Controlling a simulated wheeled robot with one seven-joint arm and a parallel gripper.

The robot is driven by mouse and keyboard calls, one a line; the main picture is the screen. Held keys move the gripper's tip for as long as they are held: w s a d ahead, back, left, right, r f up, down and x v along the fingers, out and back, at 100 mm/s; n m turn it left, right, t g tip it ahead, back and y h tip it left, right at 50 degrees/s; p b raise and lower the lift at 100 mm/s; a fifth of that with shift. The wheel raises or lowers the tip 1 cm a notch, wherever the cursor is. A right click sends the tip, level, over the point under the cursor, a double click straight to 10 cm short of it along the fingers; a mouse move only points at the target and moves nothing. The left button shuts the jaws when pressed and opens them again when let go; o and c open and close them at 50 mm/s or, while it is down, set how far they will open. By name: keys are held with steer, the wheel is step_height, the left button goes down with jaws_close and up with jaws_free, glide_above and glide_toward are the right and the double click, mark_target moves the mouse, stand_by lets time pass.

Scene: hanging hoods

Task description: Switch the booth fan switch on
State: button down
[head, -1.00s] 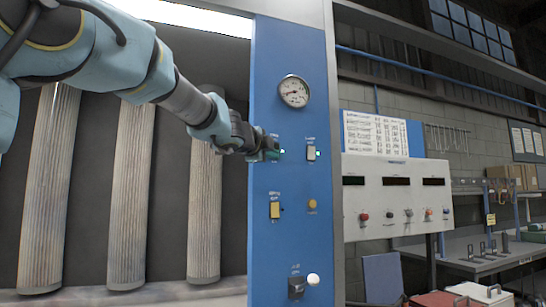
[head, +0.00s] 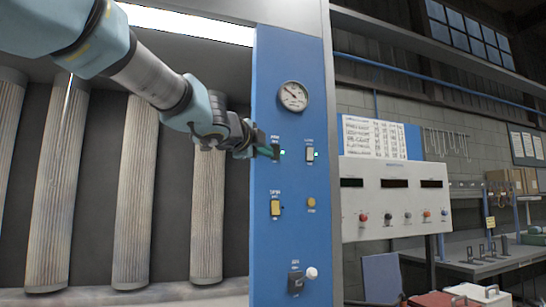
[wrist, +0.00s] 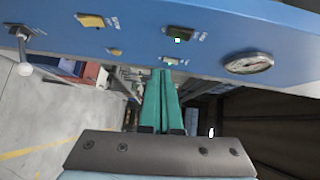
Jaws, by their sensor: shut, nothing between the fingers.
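The blue control panel (head: 292,215) carries several switches with labels too small to read, so I cannot tell by label which is the booth fan switch. My gripper (head: 266,151) is shut and empty at the upper left switch (head: 276,147). A green light glows beside that switch. A yellow switch (head: 275,208) sits lower on the panel.
A round gauge (head: 293,96) is above the switches. A yellow button (head: 311,203), a dark switch (head: 295,284) and a white knob (head: 311,273) are lower down. Ribbed filter tubes (head: 135,190) hang left of the panel. A white instrument box (head: 395,215) stands to the right.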

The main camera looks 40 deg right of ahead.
steer(key=shift+v, duration=1.2)
steer(key=shift+w+f, duration=0.1)
steer(key=shift+f, duration=0.15)
